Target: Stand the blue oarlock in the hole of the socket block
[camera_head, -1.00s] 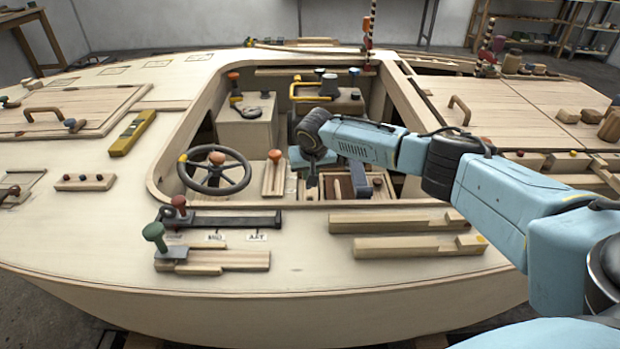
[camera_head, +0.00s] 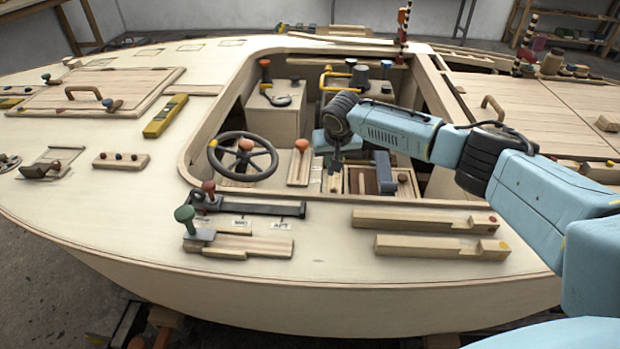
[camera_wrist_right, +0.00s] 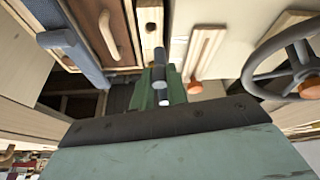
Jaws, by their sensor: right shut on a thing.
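My right gripper (camera_wrist_right: 160,92) points down into the cockpit and is shut on a small grey cylindrical piece (camera_wrist_right: 159,72), which I take for the blue oarlock; its blue colour is hard to make out. In the head view the gripper (camera_head: 334,178) is small and mostly dark, and the held piece cannot be told apart from it. A small wooden block with a dark round hole (camera_wrist_right: 150,14), seemingly the socket block, lies just beyond the fingers in the wrist view. I cannot tell whether the piece touches it. My left gripper is out of view.
An orange-knobbed wooden block (camera_head: 298,168) and the steering wheel (camera_head: 243,157) are left of the gripper. A compartment tray with a grey-blue bar (camera_head: 385,173) is close on its right. The cockpit's front edge and two notched timbers (camera_head: 425,219) lie nearer me.

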